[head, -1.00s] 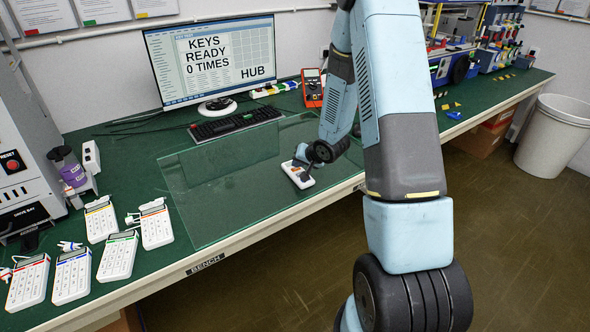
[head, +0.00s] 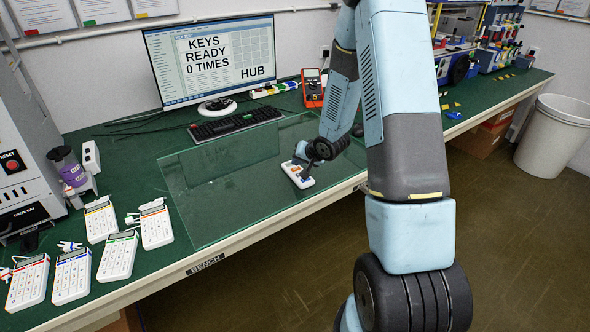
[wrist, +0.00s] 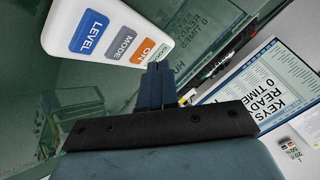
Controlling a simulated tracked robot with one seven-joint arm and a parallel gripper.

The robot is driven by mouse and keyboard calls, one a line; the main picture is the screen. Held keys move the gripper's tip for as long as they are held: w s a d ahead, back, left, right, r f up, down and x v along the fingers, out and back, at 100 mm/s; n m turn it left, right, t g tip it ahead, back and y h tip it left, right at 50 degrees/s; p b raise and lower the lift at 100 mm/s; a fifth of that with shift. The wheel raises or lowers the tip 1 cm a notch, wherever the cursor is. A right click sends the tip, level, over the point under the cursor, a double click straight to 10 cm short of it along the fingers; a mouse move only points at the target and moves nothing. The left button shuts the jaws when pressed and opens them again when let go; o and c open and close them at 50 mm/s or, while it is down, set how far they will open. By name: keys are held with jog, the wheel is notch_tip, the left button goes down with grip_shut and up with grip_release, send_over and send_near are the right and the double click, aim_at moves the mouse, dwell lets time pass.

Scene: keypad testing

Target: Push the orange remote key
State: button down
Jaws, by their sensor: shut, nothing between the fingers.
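The white remote (head: 299,177) lies on the glass sheet near the bench's front edge. In the wrist view the remote (wrist: 85,33) shows a blue LEVEL key (wrist: 90,32), a grey MODE key (wrist: 124,42) and the orange key (wrist: 146,51) marked ON. My gripper (wrist: 155,67) is shut and empty. Its fingertips appear right beside the orange key, at the remote's end. I cannot tell whether they touch it. In the head view my gripper (head: 302,158) is over the remote and partly hides it.
A monitor (head: 213,61) reads "KEYS READY 0 TIMES". A keyboard (head: 235,124) lies behind the glass sheet (head: 215,205). Several white keypads (head: 118,256) lie at the left. A red meter (head: 313,88) stands behind my arm. The glass left of the remote is clear.

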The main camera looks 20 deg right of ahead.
aim_at(298, 171)
jog(key=shift+r, duration=3)
jog(key=c, duration=1.8)
grip_release()
jog(key=shift+c, duration=0.2)
